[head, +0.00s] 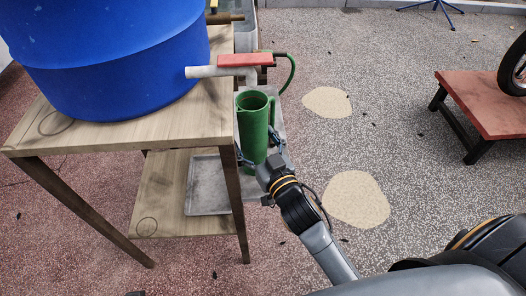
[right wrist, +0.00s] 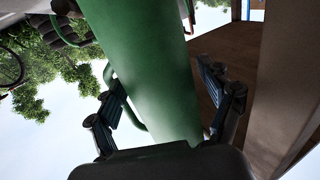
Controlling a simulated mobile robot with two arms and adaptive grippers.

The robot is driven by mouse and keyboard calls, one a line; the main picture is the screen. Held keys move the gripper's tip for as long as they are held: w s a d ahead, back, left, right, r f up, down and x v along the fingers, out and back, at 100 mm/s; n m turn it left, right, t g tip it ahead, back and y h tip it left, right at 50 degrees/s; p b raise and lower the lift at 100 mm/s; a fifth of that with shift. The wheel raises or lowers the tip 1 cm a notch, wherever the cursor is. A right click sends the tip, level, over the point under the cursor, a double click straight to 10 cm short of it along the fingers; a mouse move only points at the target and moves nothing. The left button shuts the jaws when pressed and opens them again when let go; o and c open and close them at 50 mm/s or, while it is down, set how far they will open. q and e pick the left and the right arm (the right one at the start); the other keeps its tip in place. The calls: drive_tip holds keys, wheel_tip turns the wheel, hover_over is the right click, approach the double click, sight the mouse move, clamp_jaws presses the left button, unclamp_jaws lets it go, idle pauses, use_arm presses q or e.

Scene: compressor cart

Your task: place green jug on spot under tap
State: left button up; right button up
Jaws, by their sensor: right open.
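The green jug (head: 254,128) stands upright beside the wooden stand in the head view, its open top below the red-handled tap (head: 245,60). My right gripper (head: 258,147) is at the lower part of the jug, with one finger on each side. In the right wrist view the jug (right wrist: 150,65) fills the middle between the open fingers of my right gripper (right wrist: 165,88); its handle shows near the left finger. I cannot tell whether the fingers touch it.
A blue barrel (head: 110,55) stands on the wooden stand (head: 70,135). A grey tray (head: 205,185) lies on its lower shelf. A green hose (head: 292,72) curves beside the tap. A red-topped bench (head: 485,100) is at the right.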

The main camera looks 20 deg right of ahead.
use_arm(q)
drive_tip(key=shift+d+f, duration=0.1)
drive_tip(key=shift+f, duration=0.85)
use_arm(e)
drive_tip(key=s+d, duration=0.1)
drive_tip(key=s, duration=1)
drive_tip(key=shift+s+d, duration=0.2)
drive_tip(key=shift+s, duration=0.2)
use_arm(q)
drive_tip(key=shift+s, duration=0.1)
